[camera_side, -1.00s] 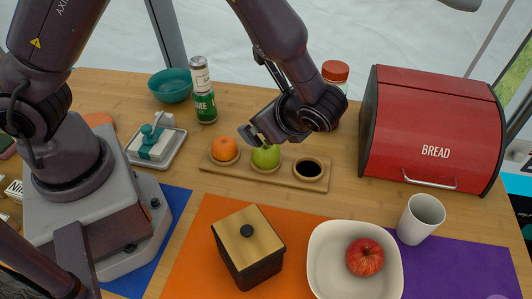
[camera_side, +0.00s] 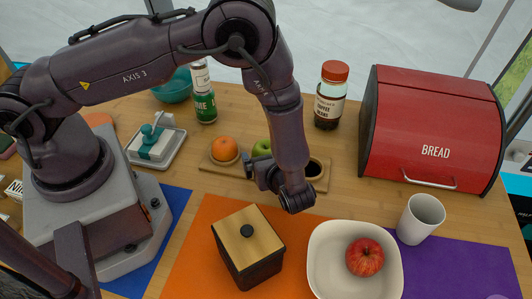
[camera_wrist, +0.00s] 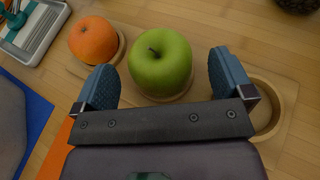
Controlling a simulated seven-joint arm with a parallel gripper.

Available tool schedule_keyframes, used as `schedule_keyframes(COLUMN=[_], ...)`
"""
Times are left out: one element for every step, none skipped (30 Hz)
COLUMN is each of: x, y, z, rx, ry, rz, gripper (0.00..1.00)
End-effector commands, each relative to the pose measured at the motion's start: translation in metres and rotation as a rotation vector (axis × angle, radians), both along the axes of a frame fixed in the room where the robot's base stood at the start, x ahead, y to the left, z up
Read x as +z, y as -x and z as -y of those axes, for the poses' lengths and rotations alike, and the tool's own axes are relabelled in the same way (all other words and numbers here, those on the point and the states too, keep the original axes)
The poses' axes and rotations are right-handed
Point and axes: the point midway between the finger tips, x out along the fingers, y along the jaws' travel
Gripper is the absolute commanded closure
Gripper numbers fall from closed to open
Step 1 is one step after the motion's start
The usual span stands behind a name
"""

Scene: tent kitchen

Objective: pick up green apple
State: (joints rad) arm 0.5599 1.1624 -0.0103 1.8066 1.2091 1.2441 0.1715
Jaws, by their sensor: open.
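The green apple (camera_wrist: 160,64) sits in the middle cup of a wooden holder, with its stem up, in the wrist view. In the side view the apple (camera_side: 262,148) is partly hidden behind my arm. My gripper (camera_wrist: 166,80) is open, with its two blue-grey fingers apart at the near left and near right of the apple. The apple lies just beyond the fingertips, and I cannot tell whether they touch it. In the side view my gripper (camera_side: 262,170) is low in front of the apple, its fingers partly hidden.
An orange (camera_wrist: 94,39) sits in the cup to the left; the right cup (camera_wrist: 264,108) is empty. A black box with a wooden lid (camera_side: 247,243) and a white bowl (camera_side: 318,270) with a red apple (camera_side: 365,257) stand in front. A bottle (camera_side: 329,97) and red bread box (camera_side: 430,125) stand behind.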

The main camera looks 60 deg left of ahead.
Motion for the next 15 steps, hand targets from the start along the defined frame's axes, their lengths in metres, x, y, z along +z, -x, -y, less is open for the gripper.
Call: schedule_keyframes(x=[-0.0019, -0.0024, -0.0030, -0.0032, -0.0033, -0.0032, -0.0033, -0.0031, -0.0031, -0.0031, -0.0031, -0.0031, -0.0031, -0.0031, -0.0030], y=[-0.0008, -0.0012, -0.0016, -0.0017, -0.0019, -0.0020, -0.0019, -0.0019, -0.0019, -0.0020, -0.0020, -0.0020, -0.0020, -0.0020, -0.0019], z=[-0.0050, -0.0066, -0.0076, -0.0080, -0.0082, -0.0081, -0.0079, -0.0079, -0.0079, -0.0078, -0.0078, -0.0077, -0.0077, -0.0077, -0.0076], rx=[0.001, 0.002, 0.002, 0.001, 0.001, 0.000, 0.000, 0.000, 0.000, 0.000, 0.000, 0.000, 0.000, 0.000, 0.000], ry=[-0.001, -0.001, 0.000, 0.000, 0.000, 0.000, 0.000, 0.000, 0.000, 0.000, 0.000, 0.000, 0.001, 0.001, 0.001], rz=[-0.001, 0.000, -0.001, 0.000, 0.000, 0.000, 0.000, 0.000, 0.000, 0.000, 0.000, 0.000, 0.000, 0.001, 0.001], gripper=[0.02, 0.02, 0.02, 0.02, 0.02, 0.02, 0.02, 0.02, 0.02, 0.06, 0.13, 0.22, 0.29, 0.36, 0.45])
